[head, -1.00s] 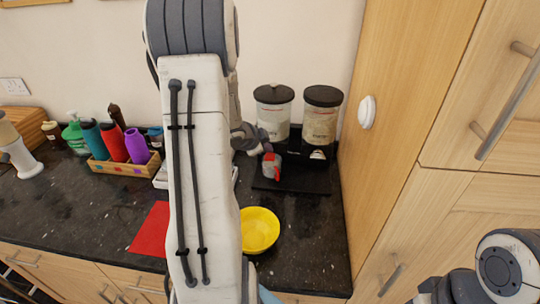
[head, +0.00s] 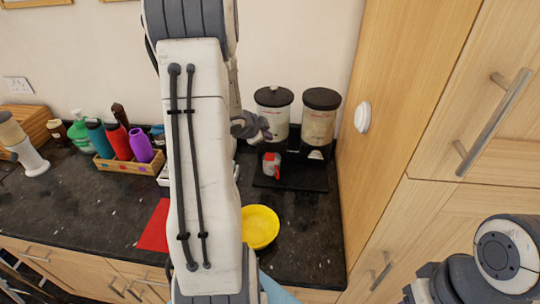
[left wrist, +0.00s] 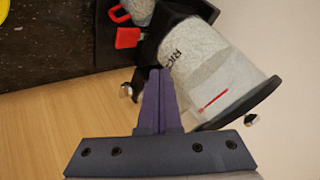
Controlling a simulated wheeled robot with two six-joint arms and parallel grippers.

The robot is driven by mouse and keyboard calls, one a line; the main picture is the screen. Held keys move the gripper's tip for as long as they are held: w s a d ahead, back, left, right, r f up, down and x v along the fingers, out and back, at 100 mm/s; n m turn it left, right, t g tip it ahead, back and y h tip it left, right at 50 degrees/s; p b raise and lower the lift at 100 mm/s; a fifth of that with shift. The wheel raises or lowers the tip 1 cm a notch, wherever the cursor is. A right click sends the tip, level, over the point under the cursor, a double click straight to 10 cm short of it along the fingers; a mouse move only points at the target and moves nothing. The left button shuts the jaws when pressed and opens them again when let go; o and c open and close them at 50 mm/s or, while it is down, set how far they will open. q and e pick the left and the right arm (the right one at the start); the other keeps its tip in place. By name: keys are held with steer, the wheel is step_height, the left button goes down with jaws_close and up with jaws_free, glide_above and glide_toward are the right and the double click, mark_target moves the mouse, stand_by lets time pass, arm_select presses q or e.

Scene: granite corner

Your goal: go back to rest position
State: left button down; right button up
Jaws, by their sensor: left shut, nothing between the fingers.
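My left arm crosses the middle of the head view, and its gripper (head: 262,128) shows at the arm's right side, in front of the canisters. In the left wrist view its purple fingers (left wrist: 155,102) are together with nothing between them. A pale canister (left wrist: 208,72) appears just beyond the fingertips there; I cannot tell the gap. My right arm shows in part at the lower right of the head view, with its gripper out of view.
Two black-lidded canisters (head: 320,118) stand at the back, with a red-and-grey cup (head: 271,164) on a dark tray (head: 308,178). A yellow bowl (head: 261,226), red mat (head: 154,232) and bottle caddy (head: 128,163) are on the counter. A wooden cabinet (head: 375,110) bounds the right.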

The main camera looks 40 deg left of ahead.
stand_by(0.5)
arm_select(q)
steer(key=s+d+n+g+b, duration=0.1)
steer(key=s+d+g+b, duration=0.2)
steer(key=d, duration=1.8)
steer(key=s+d+f+g+h+b, duration=0.1)
steer(key=s+d+g+b, duration=0.1)
steer(key=s+d, duration=0.6)
steer(key=s+d+f+g+h+b, duration=0.1)
steer(key=s+d+g, duration=0.3)
steer(key=s+d, duration=0.5)
steer(key=s+b, duration=0.1)
steer(key=s, duration=0.5)
steer(key=shift+s+f+m+b, duration=0.3)
steer(key=shift+b, duration=0.05)
